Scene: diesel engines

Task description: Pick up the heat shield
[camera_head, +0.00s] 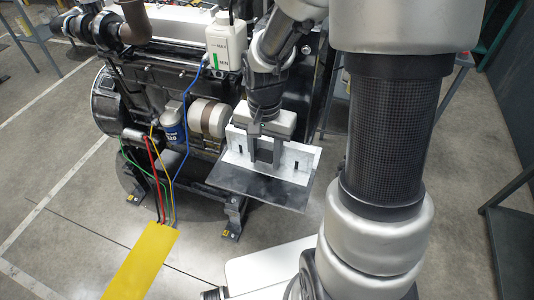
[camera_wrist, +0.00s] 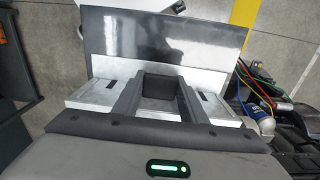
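The heat shield (camera_head: 247,185) is a bent sheet with a wide dark plate and a pale upright flange with slots. It is beside the engine's near end in the head view, and its dark plate (camera_wrist: 165,38) fills the upper middle of the wrist view. My gripper (camera_head: 264,152) points down at the middle of the flange. In the wrist view the two fingers of my gripper (camera_wrist: 160,88) are on either side of a dark block at the flange, with no visible gap. The fingers hide part of the flange. Whether anything supports the shield from below is hidden.
The diesel engine (camera_head: 150,82) stands left of the shield, with a white bottle (camera_head: 227,42) on top and a blue filter (camera_head: 172,128). Coloured cables (camera_head: 158,180) run by a yellow strip (camera_head: 142,262). A dark table (camera_head: 513,235) stands at right. Floor in front is partly free.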

